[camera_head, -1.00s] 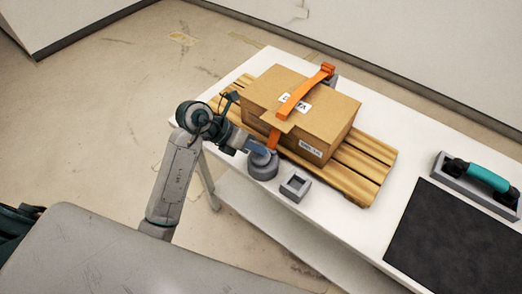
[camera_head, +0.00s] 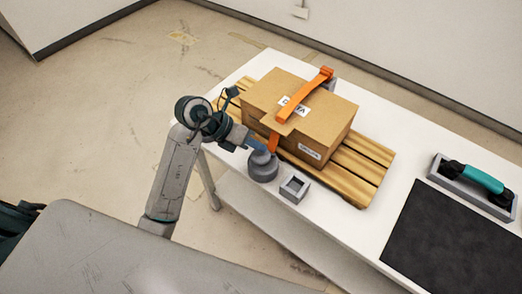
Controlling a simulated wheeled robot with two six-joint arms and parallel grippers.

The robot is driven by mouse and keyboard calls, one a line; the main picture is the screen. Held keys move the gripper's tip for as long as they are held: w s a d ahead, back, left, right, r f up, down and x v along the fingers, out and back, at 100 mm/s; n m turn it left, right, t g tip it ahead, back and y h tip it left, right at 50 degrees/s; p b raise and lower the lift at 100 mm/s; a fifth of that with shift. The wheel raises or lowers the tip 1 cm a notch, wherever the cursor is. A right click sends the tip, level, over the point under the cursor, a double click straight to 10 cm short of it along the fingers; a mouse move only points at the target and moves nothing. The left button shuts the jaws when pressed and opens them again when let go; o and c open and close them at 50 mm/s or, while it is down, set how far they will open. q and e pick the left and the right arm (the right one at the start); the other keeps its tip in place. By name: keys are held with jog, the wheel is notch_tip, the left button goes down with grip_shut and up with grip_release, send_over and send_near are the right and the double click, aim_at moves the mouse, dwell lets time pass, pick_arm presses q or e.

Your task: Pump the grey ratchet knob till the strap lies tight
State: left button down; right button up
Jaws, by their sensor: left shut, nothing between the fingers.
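The grey ratchet knob (camera_head: 263,166) stands at the near edge of the white table, in front of the pallet. The orange strap (camera_head: 305,96) runs over the top of the cardboard box (camera_head: 328,117) and down its near side to the knob. On the box top the strap looks raised in a bow at its far end; how tight it lies is hard to tell. My left gripper (camera_head: 257,146) is shut and empty at the top of the knob; I cannot tell whether it touches it. My right gripper is not in view.
The box sits on a wooden pallet (camera_head: 362,180). A small grey square socket (camera_head: 295,187) stands right of the knob. A teal-handled tool (camera_head: 482,179) lies in a grey holder at the right, beside a black mat (camera_head: 445,240). White table (camera_head: 388,204) shows bare between.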

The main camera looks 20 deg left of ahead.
aim_at(257, 154)
pick_arm(q)
jog(key=shift+r+p, duration=1.8)
jog(key=shift+r, duration=0.75)
jog(key=shift+f, duration=0.1)
dwell(0.9)
